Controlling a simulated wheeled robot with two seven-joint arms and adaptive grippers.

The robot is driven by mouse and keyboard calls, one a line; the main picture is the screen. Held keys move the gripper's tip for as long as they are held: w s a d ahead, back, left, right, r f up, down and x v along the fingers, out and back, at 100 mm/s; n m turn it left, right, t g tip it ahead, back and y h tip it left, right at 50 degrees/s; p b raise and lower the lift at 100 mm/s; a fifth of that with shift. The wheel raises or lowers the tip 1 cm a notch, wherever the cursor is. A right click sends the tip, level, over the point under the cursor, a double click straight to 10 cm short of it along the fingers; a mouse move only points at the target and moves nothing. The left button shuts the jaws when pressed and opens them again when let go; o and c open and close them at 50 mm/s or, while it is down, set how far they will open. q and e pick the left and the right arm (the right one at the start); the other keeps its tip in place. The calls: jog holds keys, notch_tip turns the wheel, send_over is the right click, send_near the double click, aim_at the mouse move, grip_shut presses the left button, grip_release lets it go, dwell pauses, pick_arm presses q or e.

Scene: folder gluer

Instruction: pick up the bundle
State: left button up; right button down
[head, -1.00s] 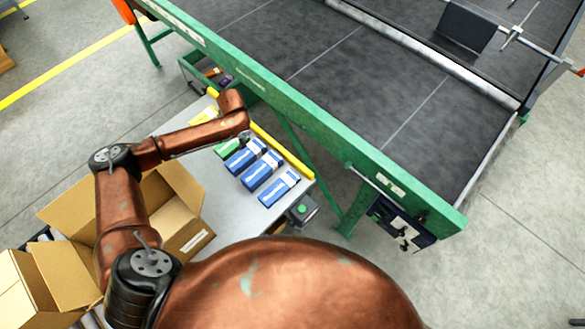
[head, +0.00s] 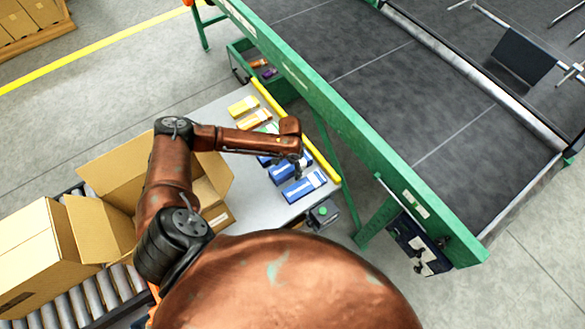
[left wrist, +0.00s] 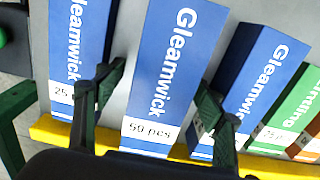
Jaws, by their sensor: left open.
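Several blue Gleamwick bundles lie side by side on a grey table (head: 262,200). In the left wrist view, the middle blue bundle (left wrist: 168,70), marked 50 pcs, lies between the two fingers of my open left gripper (left wrist: 158,90). In the head view, my left gripper (head: 298,170) is over the row, and my arm partly hides this middle bundle (head: 279,174). A blue bundle marked 25 (left wrist: 77,45) is on the left, and another blue bundle (left wrist: 255,80) is on the right. I cannot tell whether the fingers touch any bundle. My right gripper is not in view.
A green bundle (left wrist: 298,108) and yellow bundles (head: 243,106) continue the row. A yellow bar (head: 318,160) edges the table beside the green-framed conveyor (head: 400,200). An open carton (head: 120,165) stands left of the table, with rollers (head: 75,305) below it.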

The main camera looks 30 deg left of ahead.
pick_arm(q)
jog(key=c, duration=1.5)
